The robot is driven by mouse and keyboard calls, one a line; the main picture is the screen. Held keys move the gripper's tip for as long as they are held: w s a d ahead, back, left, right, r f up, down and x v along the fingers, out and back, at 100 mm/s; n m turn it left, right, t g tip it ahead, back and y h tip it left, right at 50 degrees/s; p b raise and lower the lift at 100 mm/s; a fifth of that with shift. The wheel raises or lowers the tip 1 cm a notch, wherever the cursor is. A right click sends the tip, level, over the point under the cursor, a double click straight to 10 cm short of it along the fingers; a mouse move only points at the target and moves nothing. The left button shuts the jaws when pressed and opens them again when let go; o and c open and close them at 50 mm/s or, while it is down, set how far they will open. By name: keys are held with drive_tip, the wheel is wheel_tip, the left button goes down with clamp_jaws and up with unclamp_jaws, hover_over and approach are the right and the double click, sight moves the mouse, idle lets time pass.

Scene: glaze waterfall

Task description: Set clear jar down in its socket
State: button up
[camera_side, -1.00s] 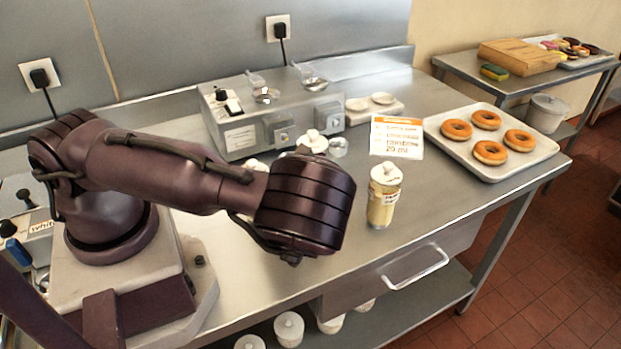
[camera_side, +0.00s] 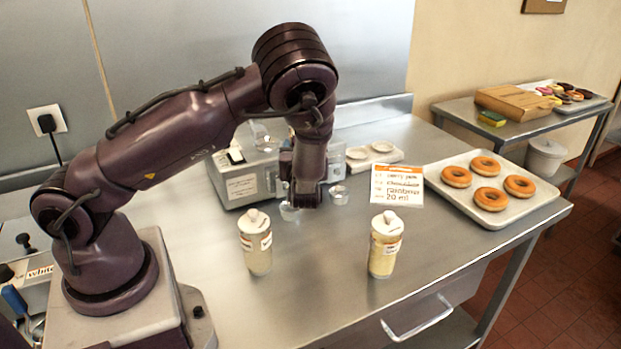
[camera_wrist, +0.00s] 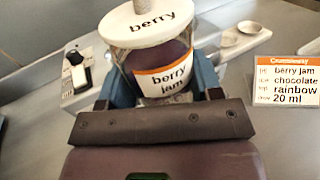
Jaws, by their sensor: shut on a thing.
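My gripper (camera_wrist: 158,82) is shut on a jar labelled "berry jam" (camera_wrist: 160,62). The jar has a white lid, dark contents and a white label with an orange band. One blue finger shows on each side of it. In the side view my gripper (camera_side: 306,192) points down beside the grey machine (camera_side: 243,186).
Two pale-filled jars with white lids, a left one (camera_side: 257,252) and a right one (camera_side: 383,255), stand at the front. Small clear cups (camera_side: 339,194) are near my gripper. The front middle of the table is clear.

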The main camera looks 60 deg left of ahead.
drive_tip(key=s+a+r+n+g+y, duration=0.2)
drive_tip(key=a+r+n+g, duration=0.35)
drive_tip(key=a, duration=0.95)
drive_tip(key=shift+s+a+f+m+g, duration=0.15)
drive_tip(key=shift+f+m+g, duration=0.15)
drive_tip(key=shift+f, duration=0.4)
drive_tip(key=shift+w+a+f+m+g, duration=0.15)
drive_tip(key=shift+f+g, duration=0.1)
drive_tip(key=shift+f, duration=0.4)
drive_tip(key=shift+s+f, duration=0.1)
drive_tip(key=shift+f, duration=0.85)
idle(0.5)
drive_tip(key=o, duration=1.3)
drive_tip(key=shift+f, duration=0.1)
drive_tip(key=shift+c, duration=0.2)
drive_tip(key=shift+d, duration=0.15)
